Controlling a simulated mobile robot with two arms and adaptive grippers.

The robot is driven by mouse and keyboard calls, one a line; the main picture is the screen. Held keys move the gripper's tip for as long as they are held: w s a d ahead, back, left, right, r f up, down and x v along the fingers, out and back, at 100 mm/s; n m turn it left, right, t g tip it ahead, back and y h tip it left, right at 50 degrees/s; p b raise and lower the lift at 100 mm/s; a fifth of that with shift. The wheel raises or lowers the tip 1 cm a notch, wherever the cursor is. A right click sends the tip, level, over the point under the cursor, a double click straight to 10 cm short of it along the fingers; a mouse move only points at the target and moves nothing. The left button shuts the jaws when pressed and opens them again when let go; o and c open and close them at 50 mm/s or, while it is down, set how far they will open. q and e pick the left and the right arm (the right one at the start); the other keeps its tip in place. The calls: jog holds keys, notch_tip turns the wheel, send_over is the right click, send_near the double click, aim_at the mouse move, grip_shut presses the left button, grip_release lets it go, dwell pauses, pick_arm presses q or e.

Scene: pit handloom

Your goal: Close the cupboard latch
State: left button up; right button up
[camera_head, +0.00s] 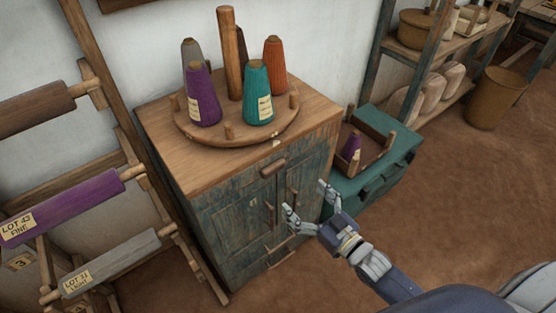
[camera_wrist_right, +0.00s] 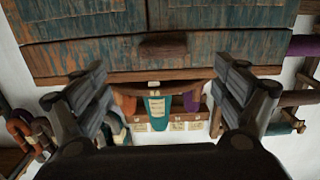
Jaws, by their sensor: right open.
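The cupboard (camera_head: 232,235) has worn blue-green doors and a wooden top. A short brown wooden block (camera_head: 273,167), which looks like the latch, lies level on the front just under the top, above the door seam. It also shows in the right wrist view (camera_wrist_right: 163,46), upside down, between the fingers but apart from them. Upright wooden handles (camera_head: 269,211) sit on the doors, which look shut. My right gripper (camera_head: 305,197) is open and empty in front of the cupboard; its fingers show in the wrist view (camera_wrist_right: 160,80). My left gripper is out of view.
A round wooden tray (camera_head: 238,138) with several yarn cones stands on the cupboard. A teal chest (camera_head: 385,170) with an open wooden box on it stands to the right. A rack of yarn rolls (camera_head: 70,205) stands close on the left.

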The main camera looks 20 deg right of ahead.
aim_at(276, 169)
jog(key=x, duration=0.3)
jog(key=r+x, duration=0.1)
jog(key=x, duration=0.2)
jog(key=p+x, duration=0.1)
jog(key=x, duration=0.2)
jog(key=shift+w+a+r, duration=0.1)
jog(key=shift+a+r, duration=0.15)
jog(key=shift+r, duration=0.05)
jog(key=shift+w+a, duration=0.25)
jog(key=shift+w, duration=0.45)
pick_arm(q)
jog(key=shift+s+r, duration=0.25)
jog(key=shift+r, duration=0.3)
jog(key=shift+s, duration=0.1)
pick_arm(e)
jog(key=c, duration=1.1)
